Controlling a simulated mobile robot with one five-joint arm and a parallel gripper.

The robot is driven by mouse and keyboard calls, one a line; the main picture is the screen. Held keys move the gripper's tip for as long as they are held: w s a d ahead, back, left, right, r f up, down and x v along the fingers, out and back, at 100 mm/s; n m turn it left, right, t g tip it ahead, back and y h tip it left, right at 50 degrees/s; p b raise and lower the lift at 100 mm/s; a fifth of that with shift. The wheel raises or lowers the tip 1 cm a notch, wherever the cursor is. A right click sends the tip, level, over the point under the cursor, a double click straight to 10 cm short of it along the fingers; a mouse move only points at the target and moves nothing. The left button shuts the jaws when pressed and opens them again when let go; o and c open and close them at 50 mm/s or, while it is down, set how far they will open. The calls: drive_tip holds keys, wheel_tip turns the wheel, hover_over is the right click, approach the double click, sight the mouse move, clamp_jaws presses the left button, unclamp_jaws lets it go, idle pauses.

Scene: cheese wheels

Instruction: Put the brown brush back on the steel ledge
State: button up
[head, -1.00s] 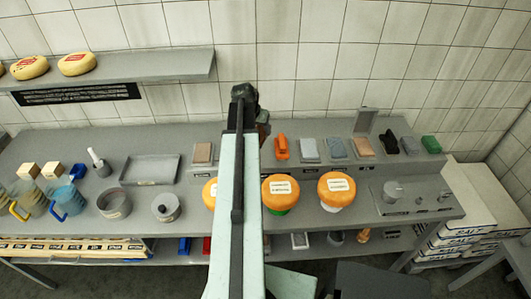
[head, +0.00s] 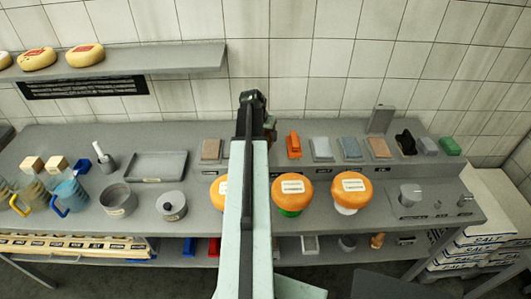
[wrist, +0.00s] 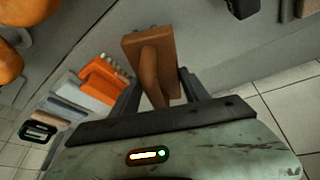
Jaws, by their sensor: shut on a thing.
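The brown brush (wrist: 150,62) is in my gripper (wrist: 158,88), between the two fingers in the wrist view. In the head view my gripper (head: 251,101) is at the back of the bench, and only a bit of the brush (head: 270,124) shows at its right side. The steel ledge (head: 308,166) is the raised step along the back of the bench. The gripper appears over or near the ledge, left of the orange brush (head: 294,146). I cannot tell whether the brown brush touches the ledge. My arm hides part of the ledge.
Several blocks and pads, ending with a green one (head: 449,146), line the ledge to the right. A tan block (head: 211,149) sits left of my arm. Orange-topped cheese wheels (head: 293,188) stand in front. The tiled wall (head: 330,85) is close behind.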

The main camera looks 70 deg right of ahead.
wheel_tip(320, 180, down, 4)
drive_tip(key=b, duration=0.3)
drive_tip(key=shift+f+b, duration=0.1)
drive_tip(key=shift+b, duration=0.25)
drive_tip(key=shift+r, duration=0.25)
drive_tip(key=o, duration=0.8)
drive_tip(key=shift+f, duration=0.2)
drive_tip(key=o, duration=0.4)
drive_tip(key=shift+r, duration=0.15)
drive_tip(key=p+v, duration=1.1)
drive_tip(key=v, duration=0.1)
drive_tip(key=shift+r+p, duration=0.15)
drive_tip(key=shift+p, duration=0.2)
drive_tip(key=shift+a, duration=0.1)
